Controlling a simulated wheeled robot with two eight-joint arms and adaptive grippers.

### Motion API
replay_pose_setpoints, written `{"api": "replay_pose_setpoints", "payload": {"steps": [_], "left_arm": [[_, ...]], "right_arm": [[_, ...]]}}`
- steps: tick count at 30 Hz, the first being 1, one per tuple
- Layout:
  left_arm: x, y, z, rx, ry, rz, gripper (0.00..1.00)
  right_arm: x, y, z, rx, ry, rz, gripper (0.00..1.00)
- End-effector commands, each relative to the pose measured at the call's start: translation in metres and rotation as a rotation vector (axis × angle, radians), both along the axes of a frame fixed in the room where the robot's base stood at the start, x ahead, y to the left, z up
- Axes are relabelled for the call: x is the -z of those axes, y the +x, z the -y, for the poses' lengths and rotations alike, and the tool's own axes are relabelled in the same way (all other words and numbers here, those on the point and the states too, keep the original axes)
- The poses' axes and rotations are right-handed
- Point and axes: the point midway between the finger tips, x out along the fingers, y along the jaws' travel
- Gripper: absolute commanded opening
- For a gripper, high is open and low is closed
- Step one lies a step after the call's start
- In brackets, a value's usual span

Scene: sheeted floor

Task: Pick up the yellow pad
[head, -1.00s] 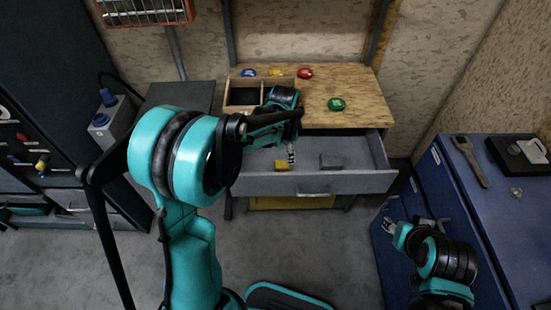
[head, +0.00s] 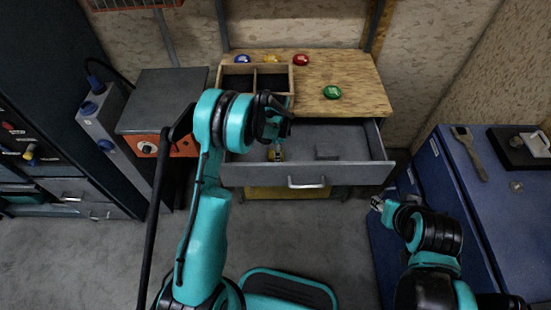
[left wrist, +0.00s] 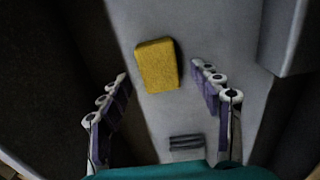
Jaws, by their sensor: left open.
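The yellow pad (left wrist: 157,66) lies on the floor of the open drawer, slightly tilted in the left wrist view. My left gripper (left wrist: 160,76) is open above the drawer, with one finger on each side of the pad in the picture and clear gaps between. It also shows in the head view (head: 276,149). My right gripper (head: 377,203) is at the right by the blue cabinet, too small to tell its opening.
The grey drawer (head: 345,174) is pulled out under a wooden top with a divided box (head: 291,80) and blue, yellow, red and green buttons. A grey block (head: 327,151) lies in the drawer right of the pad. A blue cabinet (head: 470,215) stands at right.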

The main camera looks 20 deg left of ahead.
Motion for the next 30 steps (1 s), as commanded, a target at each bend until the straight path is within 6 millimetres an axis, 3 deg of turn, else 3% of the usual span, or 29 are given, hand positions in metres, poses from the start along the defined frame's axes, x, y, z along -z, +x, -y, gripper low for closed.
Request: {"api": "replay_pose_setpoints", "payload": {"steps": [3,9,11,15,16,26,30], "left_arm": [[0.015,0.0,0.0,0.0,0.0,0.0,0.64],[0.014,0.0,0.0,-0.001,0.0,0.0,0.64],[0.014,0.0,0.0,-0.001,0.0,0.0,0.51],[0.014,0.0,0.0,-0.001,0.0,0.001,0.14],[0.014,0.0,0.0,-0.001,0.0,0.001,0.11],[0.013,0.0,0.0,-0.001,0.0,0.0,0.1],[-0.003,0.0,0.0,-0.001,0.0,0.0,0.1]], "right_arm": [[0.007,0.0,0.0,0.0,0.0,0.0,0.4],[0.005,0.0,0.0,0.0,0.0,0.0,0.4],[0.005,0.0,0.0,0.0,0.0,0.0,0.4],[0.005,0.0,0.0,0.0,0.0,0.0,0.4],[0.005,0.0,0.0,0.0,0.0,0.0,0.4],[0.005,0.0,0.0,0.0,0.0,0.0,0.4],[-0.002,0.0,0.0,0.0,0.0,0.0,0.4]]}}
